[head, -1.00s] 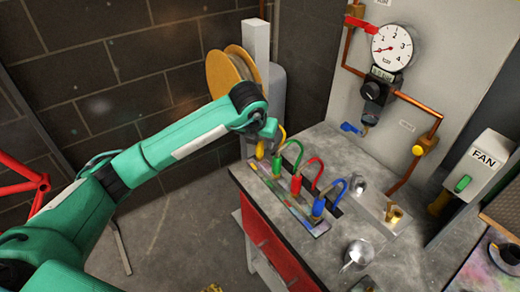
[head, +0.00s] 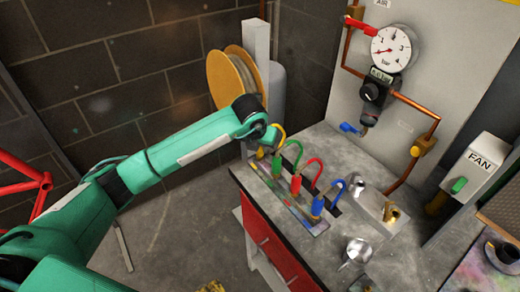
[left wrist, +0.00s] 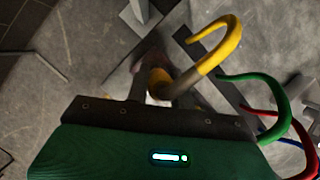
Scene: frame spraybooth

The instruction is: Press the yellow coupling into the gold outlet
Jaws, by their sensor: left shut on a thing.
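My left gripper (head: 264,146) is over the far end of the coupling rack (head: 294,208), shut on the yellow coupling (left wrist: 160,82). In the left wrist view the coupling sits between the fingers, with its curved yellow hose (left wrist: 222,40) rising to the right. In the head view the gripper largely hides the coupling; its yellow hose (head: 280,128) shows beside it. I cannot tell whether the coupling still sits in the rack. The gold outlet (head: 393,215) stands on a metal block at the right of the bench, well apart from the gripper. My right gripper is not in view.
Green (head: 276,165), red (head: 295,184) and blue (head: 317,206) couplings with curved hoses stand in the rack beside the yellow one. A metal cup (head: 358,252) is near the bench's front. A pressure gauge (head: 391,48) and copper pipes are on the back panel.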

